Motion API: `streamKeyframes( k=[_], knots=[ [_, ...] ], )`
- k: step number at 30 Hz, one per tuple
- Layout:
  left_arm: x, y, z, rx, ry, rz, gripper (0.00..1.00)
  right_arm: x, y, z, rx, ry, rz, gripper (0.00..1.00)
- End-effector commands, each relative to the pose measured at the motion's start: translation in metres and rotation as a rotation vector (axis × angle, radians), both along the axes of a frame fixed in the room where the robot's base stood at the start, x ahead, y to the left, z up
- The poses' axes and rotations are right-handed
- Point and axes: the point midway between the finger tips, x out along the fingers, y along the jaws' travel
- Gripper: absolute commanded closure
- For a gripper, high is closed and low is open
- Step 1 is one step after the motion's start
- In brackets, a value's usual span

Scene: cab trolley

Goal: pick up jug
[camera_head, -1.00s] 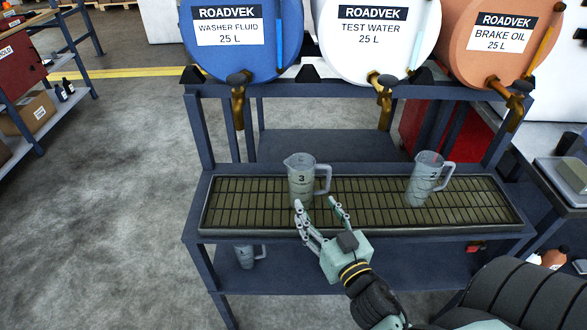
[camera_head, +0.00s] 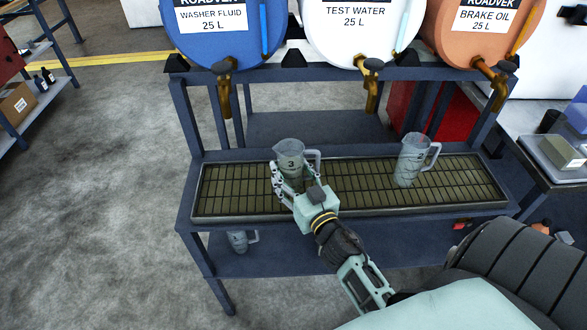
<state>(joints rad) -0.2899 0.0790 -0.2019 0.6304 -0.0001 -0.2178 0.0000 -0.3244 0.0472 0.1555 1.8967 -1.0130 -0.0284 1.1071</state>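A grey translucent jug marked 3 (camera_head: 290,157) stands upright on the drip grate (camera_head: 235,192) of the trolley, its handle to the right. My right gripper (camera_head: 294,178) is at this jug, with fingers on both sides of its lower body. The fingers look partly closed around it, but whether they press on it is not clear. A second jug marked 2 (camera_head: 411,162) stands upright on the grate to the right. Another jug (camera_head: 240,240) is on the lower shelf at the left, partly hidden by the trolley's edge. My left gripper is not in view.
Above the grate hang brass taps (camera_head: 223,85) from a blue washer fluid drum (camera_head: 215,45), a white test water drum (camera_head: 350,48) and an orange brake oil drum (camera_head: 480,45). The grate between the two upper jugs is clear. A bench (camera_head: 560,170) stands at the right.

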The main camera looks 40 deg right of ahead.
Motion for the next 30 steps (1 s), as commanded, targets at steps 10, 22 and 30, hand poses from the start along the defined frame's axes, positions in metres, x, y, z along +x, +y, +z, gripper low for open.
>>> streamKeyframes(
  k=[10, 22, 30],
  knots=[
    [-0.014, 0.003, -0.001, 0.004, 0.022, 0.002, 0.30, 0.000, 0.000, 0.000, 0.000, 0.000, 0.000, 0.73],
    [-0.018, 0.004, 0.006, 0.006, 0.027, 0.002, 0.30, 0.000, 0.000, 0.016, -0.004, -0.006, 0.003, 0.77],
    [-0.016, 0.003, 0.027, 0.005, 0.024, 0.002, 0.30, 0.000, 0.000, 0.069, -0.006, -0.007, 0.004, 0.77]
  ],
)
